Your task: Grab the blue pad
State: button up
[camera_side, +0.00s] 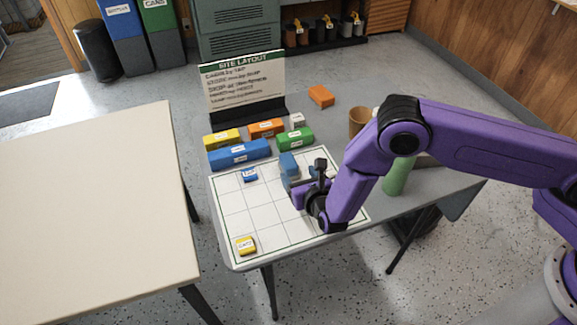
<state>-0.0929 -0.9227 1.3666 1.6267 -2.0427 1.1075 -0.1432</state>
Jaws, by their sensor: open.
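Several blue pieces are in view, and their small labels are too small to read, so I cannot tell for certain which is the blue pad. A small blue piece with a white label (250,174) lies on the upper left of the white grid sheet (235,208). A lighter blue block (289,163) stands at the sheet's back edge, right beside my gripper, which partly hides its lower part. A long blue block (239,153) lies behind the sheet. My gripper (304,184) is open, low over the sheet's right part; whether it touches the lighter blue block is unclear.
Yellow (221,139), orange (266,128) and green (295,139) blocks stand behind the sheet, before the site layout sign (245,85). A yellow piece (246,245) lies at the sheet's front left. A green cylinder (398,176) and brown cup (360,122) stand right.

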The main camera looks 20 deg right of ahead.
aim_at(293, 168)
jog(key=shift+x, duration=3.9)
jog(key=shift+f, duration=0.1)
jog(key=c, duration=1.1)
